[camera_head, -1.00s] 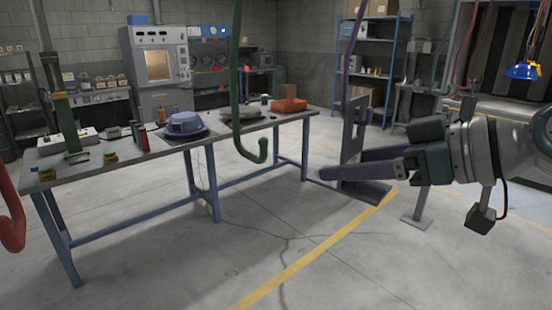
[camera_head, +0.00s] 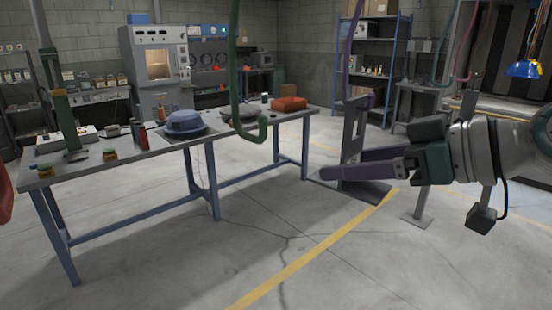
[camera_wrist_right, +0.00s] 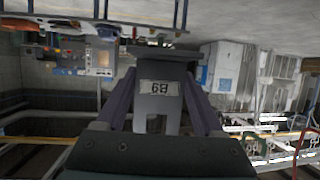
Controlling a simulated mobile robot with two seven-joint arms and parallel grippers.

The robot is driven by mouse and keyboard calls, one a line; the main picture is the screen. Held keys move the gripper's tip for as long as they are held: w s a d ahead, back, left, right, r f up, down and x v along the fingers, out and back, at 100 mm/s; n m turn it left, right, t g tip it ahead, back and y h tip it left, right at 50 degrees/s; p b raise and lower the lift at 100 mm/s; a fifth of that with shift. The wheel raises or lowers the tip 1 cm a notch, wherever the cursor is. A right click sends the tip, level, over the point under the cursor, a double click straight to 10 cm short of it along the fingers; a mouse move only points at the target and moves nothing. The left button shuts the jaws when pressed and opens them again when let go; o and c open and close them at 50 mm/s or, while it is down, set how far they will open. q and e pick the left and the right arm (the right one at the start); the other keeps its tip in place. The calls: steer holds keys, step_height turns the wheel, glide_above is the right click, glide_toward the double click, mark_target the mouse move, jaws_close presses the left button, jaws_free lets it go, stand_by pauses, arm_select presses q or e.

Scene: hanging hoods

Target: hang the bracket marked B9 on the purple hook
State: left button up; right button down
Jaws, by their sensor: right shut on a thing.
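My right gripper (camera_head: 345,171), with purple fingers, is shut on a grey bracket (camera_head: 354,128) with an upright plate and a flat foot. In the right wrist view the bracket (camera_wrist_right: 172,112) sits between the fingers (camera_wrist_right: 162,103), and its label reads B9 upside down. The purple hook (camera_head: 346,62) hangs from above in the head view. Its curved lower end shows around the top of the bracket's upright plate. I cannot tell whether it passes through the bracket or is only in line with it. My left gripper is not in view.
A green hook (camera_head: 234,80) hangs left of the purple one, and part of a red hook (camera_head: 5,195) shows at the left edge. A long workbench (camera_head: 130,160) with several items stands at left. More hooks hang at right. The floor in front is clear.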

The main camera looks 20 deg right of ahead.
steer(key=shift+r, duration=0.1)
steer(key=shift+c, duration=1.2)
jaws_free()
steer(key=shift+o, duration=1.2)
steer(key=shift+d, duration=0.1)
steer(key=b+v, duration=0.2)
steer(key=v, duration=0.7)
steer(key=shift+s+d+b, duration=0.15)
steer(key=shift+s+b, duration=0.25)
